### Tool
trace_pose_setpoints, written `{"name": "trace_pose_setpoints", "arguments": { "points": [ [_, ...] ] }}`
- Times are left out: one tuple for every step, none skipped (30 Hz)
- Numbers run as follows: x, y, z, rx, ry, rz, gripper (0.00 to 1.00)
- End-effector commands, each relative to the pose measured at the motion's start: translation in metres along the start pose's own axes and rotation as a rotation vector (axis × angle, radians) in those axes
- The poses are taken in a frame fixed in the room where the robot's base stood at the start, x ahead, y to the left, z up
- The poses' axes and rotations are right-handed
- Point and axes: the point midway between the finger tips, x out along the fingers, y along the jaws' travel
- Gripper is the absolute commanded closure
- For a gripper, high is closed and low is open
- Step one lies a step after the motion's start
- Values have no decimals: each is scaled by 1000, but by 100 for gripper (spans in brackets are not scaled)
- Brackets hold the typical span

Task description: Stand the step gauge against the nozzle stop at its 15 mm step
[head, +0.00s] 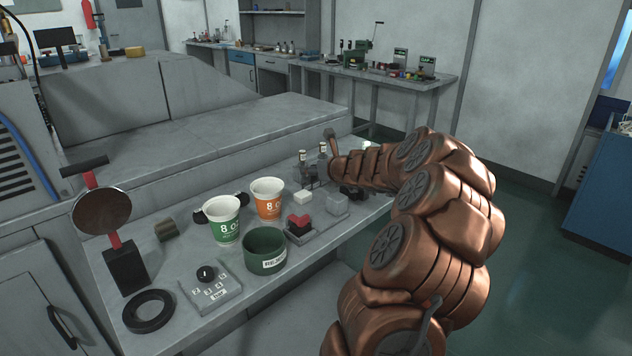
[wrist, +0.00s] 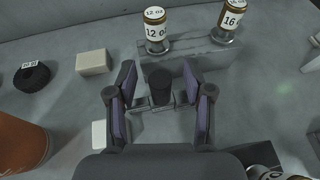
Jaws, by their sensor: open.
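My gripper (wrist: 158,72) is open in the wrist view, its two dark, purple-lined fingers spread. A short dark cylinder (wrist: 160,88) stands between the fingers, with gaps on both sides; I cannot tell whether it belongs to the step gauge or the nozzle stop. Grey metal pieces show low beside it, partly hidden by the fingers. I cannot clearly identify the step gauge, the nozzle stop or any step markings. In the head view my arm hides much of the gripper area.
Two labelled bottles, 12 oz (wrist: 155,30) and 16 (wrist: 231,20), stand on a grey block beyond my fingers. A white block (wrist: 93,63) is left. Green (head: 226,222) and orange (head: 267,199) cups, a green bowl (head: 263,250) and a black ring (head: 149,310) occupy the bench.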

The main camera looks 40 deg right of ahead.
Motion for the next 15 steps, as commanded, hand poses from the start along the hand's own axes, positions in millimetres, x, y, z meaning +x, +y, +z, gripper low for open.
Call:
{"name": "trace_pose_setpoints", "arguments": {
  "points": [
    [0,0,0,0,0,0,48],
    [0,0,0,0,0,0,48],
    [0,0,0,0,0,0,51],
    [0,0,0,0,0,0,55],
    [0,0,0,0,0,0,58],
    [0,0,0,0,0,0,62],
    [0,0,0,0,0,0,65],
    [0,0,0,0,0,0,68],
    [0,0,0,0,0,0,72],
    [0,0,0,0,0,0,75],
    [0,0,0,0,0,0,79],
    [0,0,0,0,0,0,83],
    [0,0,0,0,0,-1,86],
    [0,0,0,0,0,0,89],
    [0,0,0,0,0,0,93]
  ]
}}
